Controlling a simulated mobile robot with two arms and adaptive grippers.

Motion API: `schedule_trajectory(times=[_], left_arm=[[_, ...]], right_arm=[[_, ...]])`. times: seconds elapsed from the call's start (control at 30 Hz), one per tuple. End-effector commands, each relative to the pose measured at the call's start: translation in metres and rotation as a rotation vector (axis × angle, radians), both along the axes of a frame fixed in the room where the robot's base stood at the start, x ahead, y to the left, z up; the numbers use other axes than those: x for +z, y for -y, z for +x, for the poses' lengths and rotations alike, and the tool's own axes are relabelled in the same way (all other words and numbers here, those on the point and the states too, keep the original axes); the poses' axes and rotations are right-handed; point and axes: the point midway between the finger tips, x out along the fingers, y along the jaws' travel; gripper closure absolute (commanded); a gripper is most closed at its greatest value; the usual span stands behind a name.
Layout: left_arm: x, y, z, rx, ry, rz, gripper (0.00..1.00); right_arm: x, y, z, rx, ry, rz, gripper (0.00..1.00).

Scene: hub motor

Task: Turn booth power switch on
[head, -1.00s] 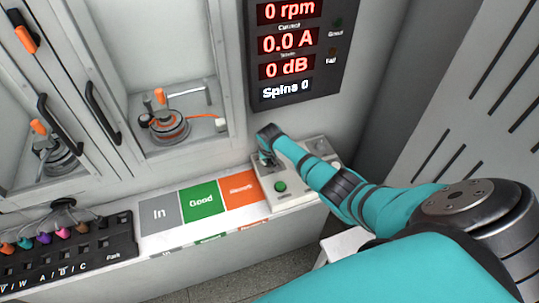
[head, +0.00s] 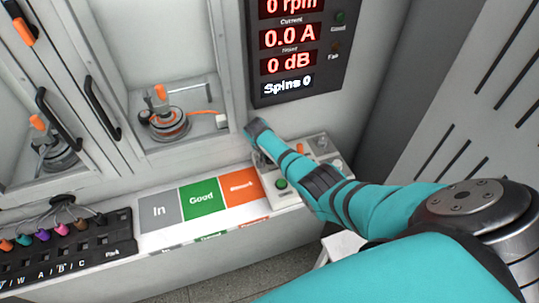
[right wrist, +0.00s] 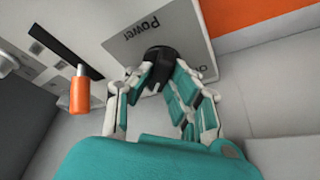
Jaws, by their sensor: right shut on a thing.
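The booth power switch is a black knob (right wrist: 160,56) on a grey plate marked "Power" (right wrist: 125,42) in the right wrist view. My right gripper (right wrist: 161,76) is shut on this knob, with its fingers on both sides of it. Part of a label shows at the plate's right edge, but I cannot read it surely. In the head view my right arm reaches to the control box (head: 283,199), and the arm hides the knob and the fingers. My left gripper is not in view.
The box also carries a green button (head: 281,184) and an orange-handled lever (right wrist: 80,92). A readout panel (head: 262,98) above shows zeros. A motor on a fixture (head: 167,124) stands in the booth. In, Good and orange marked areas lie left of the box.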

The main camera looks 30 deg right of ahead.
Motion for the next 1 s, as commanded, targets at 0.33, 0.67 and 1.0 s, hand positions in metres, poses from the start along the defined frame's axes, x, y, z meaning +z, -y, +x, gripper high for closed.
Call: schedule_trajectory(times=[0.33, 0.67, 1.0], left_arm=[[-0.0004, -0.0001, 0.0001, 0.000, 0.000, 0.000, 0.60], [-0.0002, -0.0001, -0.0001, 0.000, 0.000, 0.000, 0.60], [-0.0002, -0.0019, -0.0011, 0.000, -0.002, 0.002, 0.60]], right_arm=[[-0.0035, -0.0007, -0.0031, -0.005, -0.007, 0.004, 0.79], [-0.0019, -0.0005, -0.0016, -0.002, -0.003, 0.003, 0.61], [0.0054, -0.0025, -0.0011, -0.001, 0.000, 0.001, 0.61]])
